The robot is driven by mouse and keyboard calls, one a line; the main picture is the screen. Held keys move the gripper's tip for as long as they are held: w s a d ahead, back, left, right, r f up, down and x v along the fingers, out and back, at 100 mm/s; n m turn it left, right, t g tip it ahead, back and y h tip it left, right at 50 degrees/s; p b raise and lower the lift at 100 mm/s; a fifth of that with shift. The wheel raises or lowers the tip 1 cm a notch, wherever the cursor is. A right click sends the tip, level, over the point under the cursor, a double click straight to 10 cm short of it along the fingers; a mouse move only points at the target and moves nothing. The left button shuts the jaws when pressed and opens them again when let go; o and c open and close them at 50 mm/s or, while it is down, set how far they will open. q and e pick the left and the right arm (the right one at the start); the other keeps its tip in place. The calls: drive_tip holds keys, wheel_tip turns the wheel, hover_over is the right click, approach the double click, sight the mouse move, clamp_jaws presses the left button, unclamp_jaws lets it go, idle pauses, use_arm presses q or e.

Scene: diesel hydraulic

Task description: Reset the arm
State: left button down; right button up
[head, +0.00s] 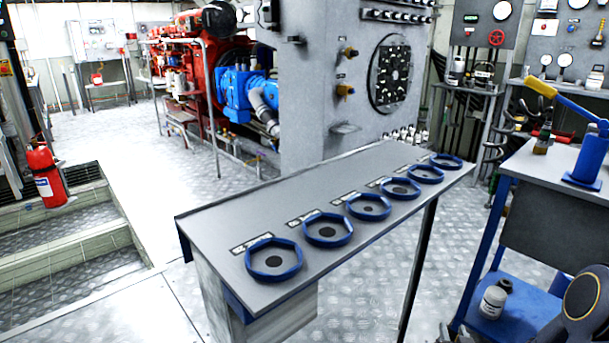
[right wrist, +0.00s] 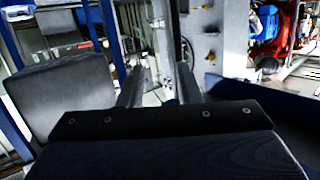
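My right gripper (right wrist: 160,84) shows in the right wrist view. Its two grey fingers stand apart beyond a dark bar with screws, with nothing visible held between them. In the head view, a dark rounded part with a yellowish ring, which looks like part of my right arm, is at the lower right edge beside the blue-framed bench. I cannot make out the fingers there. My left arm and gripper are in neither view.
A grey table (head: 225,225) with several blue hexagonal rings (head: 273,275) stands in front. The blue-framed bench (head: 560,165) at right carries a blue tool with a yellow handle (head: 540,88); a white bottle (head: 492,302) sits on its lower shelf. A red extinguisher (head: 47,178) stands by left steps.

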drive_tip(key=s+a+r+g+y, duration=0.4)
drive_tip(key=s+a+r, duration=0.25)
drive_tip(key=r, duration=0.25)
drive_tip(key=s+a+r+n+g+y, duration=0.1)
drive_tip(key=s+a+r+g+y, duration=0.15)
drive_tip(key=s+a, duration=0.45)
drive_tip(key=s+a+r+n+g+y, duration=0.1)
drive_tip(key=s+a+r+g+y, duration=0.15)
drive_tip(key=s, duration=0.75)
wheel_tip(320, 180, up, 34)
drive_tip(key=s+p, duration=0.1)
drive_tip(key=p, duration=3.4)
drive_tip(key=shift+s+a+h, duration=0.15)
drive_tip(key=shift+a+h, duration=0.15)
drive_tip(key=shift+f, duration=0.1)
